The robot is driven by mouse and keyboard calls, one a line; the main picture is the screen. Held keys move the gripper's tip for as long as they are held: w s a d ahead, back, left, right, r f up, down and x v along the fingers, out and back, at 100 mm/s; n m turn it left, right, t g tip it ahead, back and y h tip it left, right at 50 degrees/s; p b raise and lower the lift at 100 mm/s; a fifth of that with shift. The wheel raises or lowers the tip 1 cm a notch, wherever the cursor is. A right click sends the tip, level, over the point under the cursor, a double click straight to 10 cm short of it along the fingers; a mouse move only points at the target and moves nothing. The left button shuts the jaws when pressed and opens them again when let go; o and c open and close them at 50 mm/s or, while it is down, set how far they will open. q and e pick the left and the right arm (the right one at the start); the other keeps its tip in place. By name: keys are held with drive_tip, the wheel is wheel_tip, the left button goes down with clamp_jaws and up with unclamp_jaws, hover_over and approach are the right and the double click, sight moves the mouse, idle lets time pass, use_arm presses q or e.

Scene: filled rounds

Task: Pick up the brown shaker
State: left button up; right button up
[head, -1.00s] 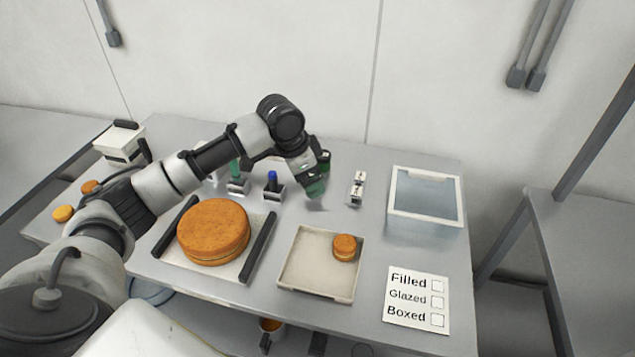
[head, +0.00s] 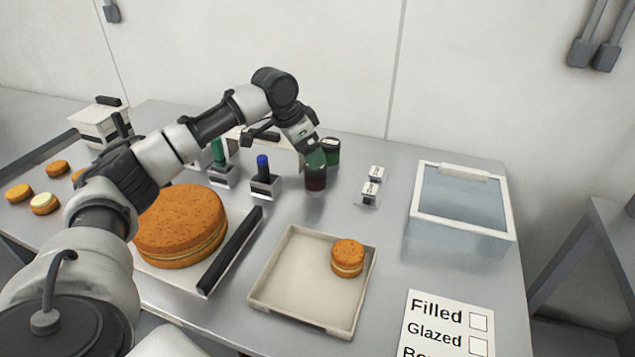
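The brown shaker (head: 316,183) stands upright on the steel table, behind the tray. It is a small dark cylinder with its upper part covered by my gripper. My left gripper (head: 314,158) points down at the top of the shaker, its fingertips overlapping it in the head view. I cannot tell whether the fingers are apart or closed on it. My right gripper is not in view.
A green shaker (head: 332,152) stands close behind, to the right. Blue-topped (head: 263,170) and green-topped (head: 219,155) tools stand to the left. A tray (head: 285,290) with a small cake (head: 348,256) is in front. A clear-lidded box (head: 462,240) is at right.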

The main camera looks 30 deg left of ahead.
sight(318, 173)
use_arm(q)
drive_tip(key=x, duration=0.2)
drive_tip(key=shift+d+f, duration=0.1)
drive_tip(key=shift+f, duration=0.2)
drive_tip(key=shift+a+p+x, duration=0.15)
drive_tip(key=shift+p+x, duration=0.05)
drive_tip(key=shift+x, duration=1.35)
drive_tip(key=shift+a+p+x, duration=0.15)
drive_tip(key=shift+p+x, duration=0.05)
drive_tip(key=shift+x, duration=1.3)
drive_tip(key=c, duration=1.1)
drive_tip(key=shift+o, duration=0.2)
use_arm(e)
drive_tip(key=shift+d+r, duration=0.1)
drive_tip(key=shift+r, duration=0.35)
